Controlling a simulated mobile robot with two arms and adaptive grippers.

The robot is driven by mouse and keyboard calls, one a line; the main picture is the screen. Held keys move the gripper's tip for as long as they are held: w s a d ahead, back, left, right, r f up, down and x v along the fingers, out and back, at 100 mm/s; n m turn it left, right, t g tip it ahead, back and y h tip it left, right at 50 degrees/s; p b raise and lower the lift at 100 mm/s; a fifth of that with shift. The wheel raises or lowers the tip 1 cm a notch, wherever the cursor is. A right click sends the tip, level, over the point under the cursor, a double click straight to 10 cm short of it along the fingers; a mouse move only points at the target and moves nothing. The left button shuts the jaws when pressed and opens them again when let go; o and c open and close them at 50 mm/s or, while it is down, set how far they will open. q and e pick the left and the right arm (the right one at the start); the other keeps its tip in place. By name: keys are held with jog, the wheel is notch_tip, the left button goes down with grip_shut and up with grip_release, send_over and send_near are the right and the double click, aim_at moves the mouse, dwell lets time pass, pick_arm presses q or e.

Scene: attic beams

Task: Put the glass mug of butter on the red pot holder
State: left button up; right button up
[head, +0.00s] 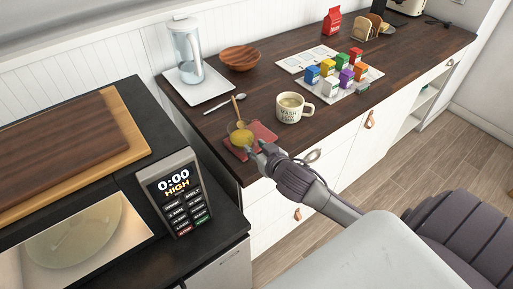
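The glass mug of butter (241,138), clear with yellow content and a wooden spoon (237,108) standing in it, is over the left part of the red pot holder (263,132) near the counter's front edge. It appears to rest on the pot holder, and the cloth shows around it. My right gripper (257,149) is just to the right and front of the mug, over the pot holder's front edge. Its fingers look spread, with no object clearly between them; whether one touches the mug is hard to tell. My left gripper is out of view.
A cream lettered mug (290,108) stands right of the pot holder. A metal spoon (224,103) and a glass pitcher (187,50) on a white tray are behind. Several colored boxes stand on a white board (331,97) farther right. A display unit (174,190) stands at left.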

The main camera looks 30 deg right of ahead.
jog(key=shift+r, duration=0.1)
jog(key=d+b+v, duration=0.1)
jog(key=b+v, duration=0.1)
jog(key=v, duration=0.9)
jog(key=s+d+f+g, duration=0.1)
jog(key=s+f+g, duration=0.1)
jog(key=f, duration=0.9)
jog(key=s+d+f+n+g, duration=0.1)
jog(key=s+f+g, duration=0.15)
jog(key=f, duration=0.95)
jog(key=s+d+f+g, duration=0.1)
jog(key=s+f+g, duration=0.1)
jog(key=f, duration=0.9)
jog(key=s+a+f+n+g, duration=0.1)
jog(key=s+a+f+g, duration=0.2)
jog(key=s+f, duration=0.7)
jog(key=s+a+f+n+g+y, duration=0.1)
jog(key=s+a+f+g, duration=0.2)
jog(key=s+a+f, duration=0.4)
jog(key=s+f, duration=0.4)
jog(key=s, duration=0.6)
jog(key=shift+s+f, duration=0.25)
jog(key=shift+f, duration=0.05)
jog(key=shift+d, duration=0.1)
